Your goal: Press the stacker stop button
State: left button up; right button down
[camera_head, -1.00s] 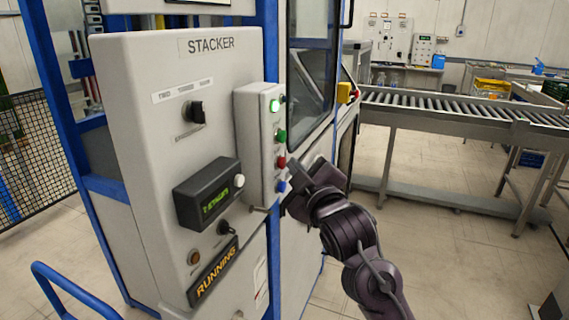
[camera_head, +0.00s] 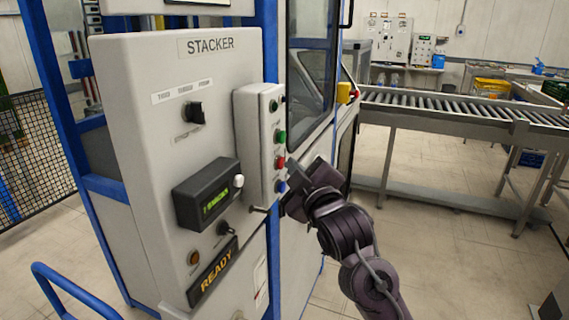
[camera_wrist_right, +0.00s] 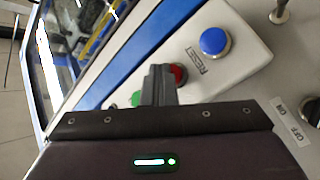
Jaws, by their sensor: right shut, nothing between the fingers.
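The stacker panel (camera_head: 150,130) stands at left in the head view, with a narrow button box (camera_head: 256,140) on its right side. The box carries a dark top lamp (camera_head: 273,105), a green button (camera_head: 280,136), a red stop button (camera_head: 280,162) and a blue reset button (camera_head: 281,187). The sign (camera_head: 213,272) reads READY. My right gripper (camera_head: 292,167) is shut and empty, its tips right by the red button. In the right wrist view the shut fingers (camera_wrist_right: 160,76) partly hide the red button (camera_wrist_right: 180,73); I cannot tell whether they touch. My left gripper is out of view.
A black display box (camera_head: 205,195) and a black selector knob (camera_head: 195,112) sit on the panel's front. A roller conveyor (camera_head: 440,105) runs to the right. A blue rail (camera_head: 65,290) stands at lower left. The floor to the right is open.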

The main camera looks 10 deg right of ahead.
jog(key=shift+s+d, duration=0.4)
jog(key=shift+d, duration=0.1)
jog(key=s+d, duration=0.1)
jog(key=s+d+p, duration=0.1)
jog(key=d+p, duration=0.1)
jog(key=d, duration=0.1)
jog(key=shift+s+d, duration=0.1)
jog(key=shift+s, duration=0.3)
dwell(0.5)
